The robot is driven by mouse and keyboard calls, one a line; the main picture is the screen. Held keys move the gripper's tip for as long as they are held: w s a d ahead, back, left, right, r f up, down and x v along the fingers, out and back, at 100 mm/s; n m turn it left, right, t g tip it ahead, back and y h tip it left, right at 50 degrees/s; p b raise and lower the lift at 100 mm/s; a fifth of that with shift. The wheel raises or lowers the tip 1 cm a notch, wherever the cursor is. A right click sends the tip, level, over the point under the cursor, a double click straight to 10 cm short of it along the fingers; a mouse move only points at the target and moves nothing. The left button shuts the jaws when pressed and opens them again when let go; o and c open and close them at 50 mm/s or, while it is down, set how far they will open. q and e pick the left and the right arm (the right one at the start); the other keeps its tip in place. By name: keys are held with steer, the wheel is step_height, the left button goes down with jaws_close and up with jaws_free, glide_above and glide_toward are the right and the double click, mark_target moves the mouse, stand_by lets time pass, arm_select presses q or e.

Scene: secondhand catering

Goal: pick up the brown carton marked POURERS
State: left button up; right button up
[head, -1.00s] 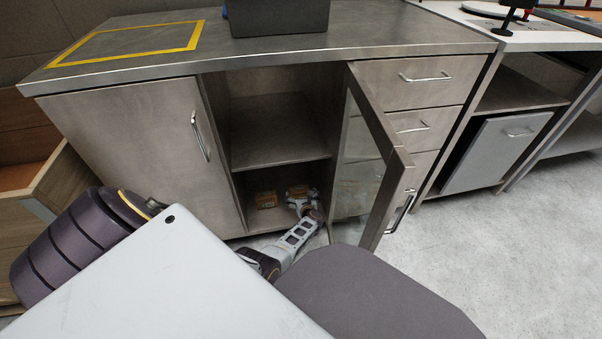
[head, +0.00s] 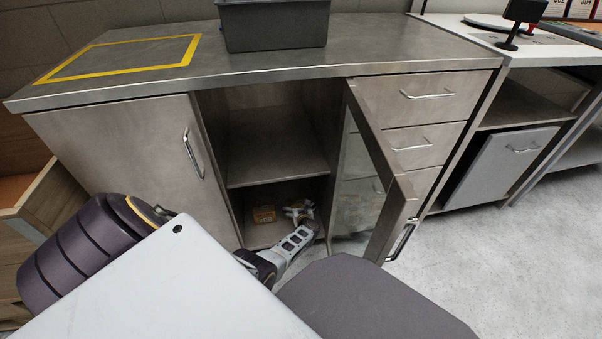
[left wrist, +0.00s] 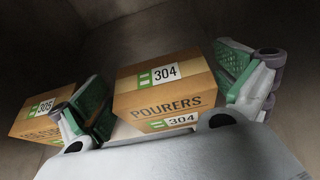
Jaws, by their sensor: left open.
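The brown carton marked POURERS (left wrist: 165,92), with a 304 label, stands in the left wrist view between the two green-padded fingers of my open left gripper (head: 300,211). The fingers flank it, one on each side; I cannot tell whether they touch it. In the head view my left gripper is inside the open cabinet's lower compartment, and it largely hides this carton. My right gripper is not in view.
A second brown carton (left wrist: 42,110), labelled 305, stands just left of the left finger. The cabinet shelf (head: 278,160) is above the gripper. The open glass door (head: 378,175) stands to the right. A grey bin (head: 275,28) is on the countertop.

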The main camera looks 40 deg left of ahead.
arm_select(q)
steer(key=shift+w+a+f, duration=0.3)
steer(key=shift+a, duration=0.1)
steer(key=shift+r, duration=0.1)
steer(key=c, duration=1)
